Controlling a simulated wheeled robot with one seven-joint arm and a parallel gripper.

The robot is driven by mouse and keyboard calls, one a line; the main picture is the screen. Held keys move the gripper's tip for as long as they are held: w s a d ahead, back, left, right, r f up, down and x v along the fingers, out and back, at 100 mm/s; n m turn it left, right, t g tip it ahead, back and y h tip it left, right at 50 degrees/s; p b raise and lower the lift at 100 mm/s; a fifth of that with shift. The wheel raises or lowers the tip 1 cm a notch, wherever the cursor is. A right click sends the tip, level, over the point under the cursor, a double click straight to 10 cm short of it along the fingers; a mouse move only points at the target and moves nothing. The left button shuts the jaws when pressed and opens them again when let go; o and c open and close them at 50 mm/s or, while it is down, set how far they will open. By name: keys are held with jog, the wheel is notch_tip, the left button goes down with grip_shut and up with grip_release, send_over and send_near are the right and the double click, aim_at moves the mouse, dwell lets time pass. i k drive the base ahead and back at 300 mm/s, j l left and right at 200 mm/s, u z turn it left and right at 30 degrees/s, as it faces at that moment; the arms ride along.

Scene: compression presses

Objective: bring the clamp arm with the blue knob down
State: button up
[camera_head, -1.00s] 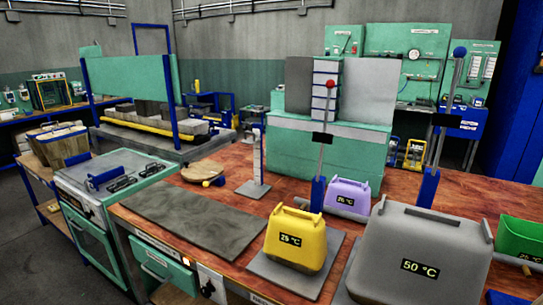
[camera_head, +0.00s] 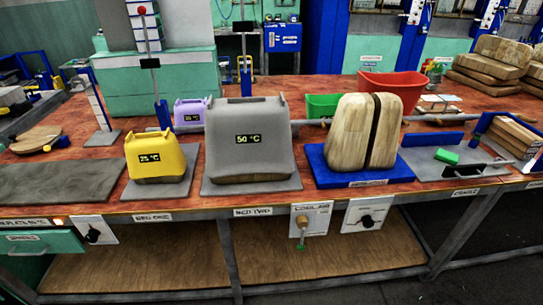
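A clamp arm (camera_head: 243,42) stands upright behind the grey case (camera_head: 250,165). It has a black block on its rod and a blue post below. Its top runs out of the upper edge of the picture, so its knob is hidden now; the earlier picture shows a blue knob on the arm behind this case. A second clamp arm (camera_head: 153,85) with a red knob (camera_head: 142,10) stands upright behind the yellow case (camera_head: 155,158). My gripper is not in view.
A purple case (camera_head: 191,112) stands between the yellow and grey cases. To the right are a wooden block (camera_head: 350,135) on a blue plate, a green bin (camera_head: 322,105) and a red bowl (camera_head: 392,88). A bare dark slab (camera_head: 60,180) lies at left. Dials sit below the bench's front edge.

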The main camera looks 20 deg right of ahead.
aim_at(243, 26)
jog(key=k+j+z, duration=0.1)
jog(key=j+z, duration=0.15)
jog(key=z, duration=0.45)
jog(key=i+j+z, duration=0.15)
jog(key=j+z, duration=0.2)
jog(key=j, duration=0.45)
jog(key=j+z, duration=0.4)
jog(key=j, duration=1.8)
jog(key=j+z, duration=0.15)
jog(key=j, duration=1.25)
jog(key=i+l+u, duration=0.15)
jog(key=l+u, duration=0.1)
jog(key=l, duration=0.3)
jog(key=i+l+u, duration=0.15)
jog(key=l, duration=0.15)
